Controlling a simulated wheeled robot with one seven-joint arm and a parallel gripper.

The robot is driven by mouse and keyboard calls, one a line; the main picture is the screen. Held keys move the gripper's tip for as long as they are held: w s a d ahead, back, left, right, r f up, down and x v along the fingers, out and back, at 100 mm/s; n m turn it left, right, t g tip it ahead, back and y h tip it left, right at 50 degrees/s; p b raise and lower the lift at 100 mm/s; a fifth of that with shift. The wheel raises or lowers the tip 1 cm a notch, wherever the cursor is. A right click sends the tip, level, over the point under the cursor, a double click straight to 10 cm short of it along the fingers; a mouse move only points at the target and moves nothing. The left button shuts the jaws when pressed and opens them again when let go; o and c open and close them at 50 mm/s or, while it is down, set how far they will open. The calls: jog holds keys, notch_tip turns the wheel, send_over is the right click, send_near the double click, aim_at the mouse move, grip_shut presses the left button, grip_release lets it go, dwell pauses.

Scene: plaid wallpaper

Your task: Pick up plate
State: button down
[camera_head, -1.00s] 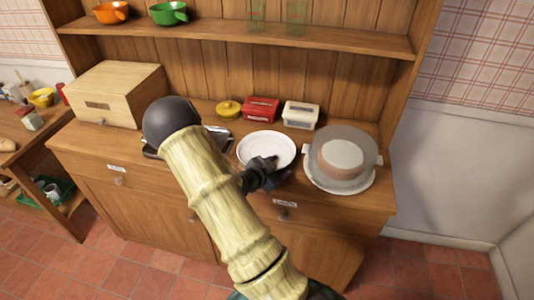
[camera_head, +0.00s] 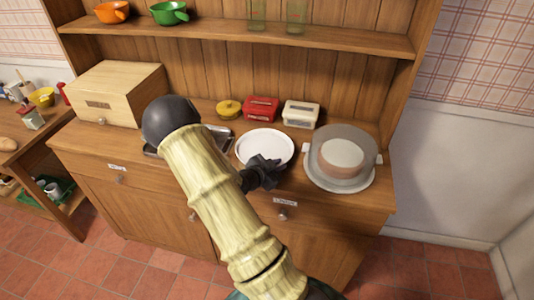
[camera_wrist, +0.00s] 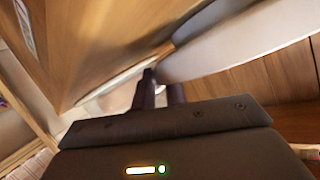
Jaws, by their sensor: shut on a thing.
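The white round plate (camera_head: 264,144) is over the wooden counter of the hutch, between a metal tray and a covered cake. My dark gripper (camera_head: 268,168) is at the plate's front edge in the head view and is shut on its rim. In the wrist view, the fingers (camera_wrist: 160,88) are close together, with the plate's pale underside (camera_wrist: 235,45) beyond them. The exact grip on the rim is hard to make out. My arm hides part of the counter in front.
A clear-domed cake (camera_head: 342,158) stands close to the plate's right. A metal tray (camera_head: 218,132) lies to its left. A red box (camera_head: 261,108), a white box (camera_head: 300,113) and a yellow lidded pot (camera_head: 229,109) stand behind. A shelf (camera_head: 230,30) hangs above.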

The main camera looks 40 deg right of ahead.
jog(key=shift+a+f, duration=0.15)
jog(key=shift+f, duration=0.15)
jog(key=shift+w+r, duration=0.2)
jog(key=shift+r, duration=0.2)
notch_tip(320, 180, up, 9)
jog(key=shift+r, duration=0.2)
